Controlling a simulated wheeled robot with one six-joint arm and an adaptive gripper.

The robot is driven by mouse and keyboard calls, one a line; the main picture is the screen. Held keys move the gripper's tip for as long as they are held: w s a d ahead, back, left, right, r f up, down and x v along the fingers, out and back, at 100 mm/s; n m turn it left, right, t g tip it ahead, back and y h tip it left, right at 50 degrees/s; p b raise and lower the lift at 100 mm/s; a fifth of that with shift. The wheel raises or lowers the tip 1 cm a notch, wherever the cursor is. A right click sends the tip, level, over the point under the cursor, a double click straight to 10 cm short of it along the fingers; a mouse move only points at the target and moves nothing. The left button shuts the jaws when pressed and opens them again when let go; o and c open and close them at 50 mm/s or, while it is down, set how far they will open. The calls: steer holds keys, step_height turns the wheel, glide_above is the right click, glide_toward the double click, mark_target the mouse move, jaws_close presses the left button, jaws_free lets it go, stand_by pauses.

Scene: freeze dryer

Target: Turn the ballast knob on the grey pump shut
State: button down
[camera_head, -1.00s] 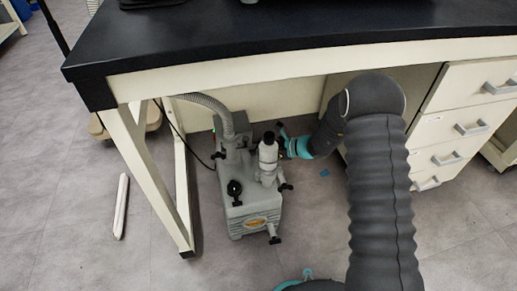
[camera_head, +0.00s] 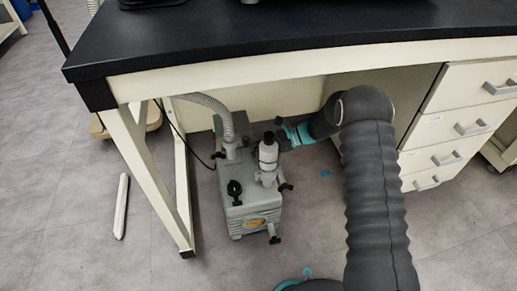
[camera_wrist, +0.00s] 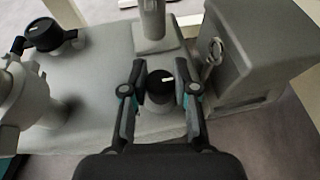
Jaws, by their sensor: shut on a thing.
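The grey pump (camera_head: 250,205) stands on the floor under the bench. A round black knob with a white mark (camera_wrist: 160,80) sits on a short grey stem on the pump's top in the wrist view. The white mark points roughly to the right there. My gripper (camera_wrist: 160,82) is shut on this knob, with one finger on each side of it. In the head view my gripper (camera_head: 283,136) reaches the pump's far right side, behind the white cylinder. I cannot make out the held knob in that view.
A white cylinder (camera_head: 268,155) rises close beside my gripper. Another black knob (camera_head: 234,188) is on the pump's near top. A ribbed hose (camera_head: 222,113) joins the pump. The bench top (camera_head: 300,35) hangs over it, with drawers (camera_head: 440,155) at right.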

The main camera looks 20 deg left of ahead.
steer(key=c, duration=0.9)
jaws_free()
steer(key=shift+o, duration=0.2)
steer(key=v, duration=1.2)
steer(key=shift+a, duration=0.1)
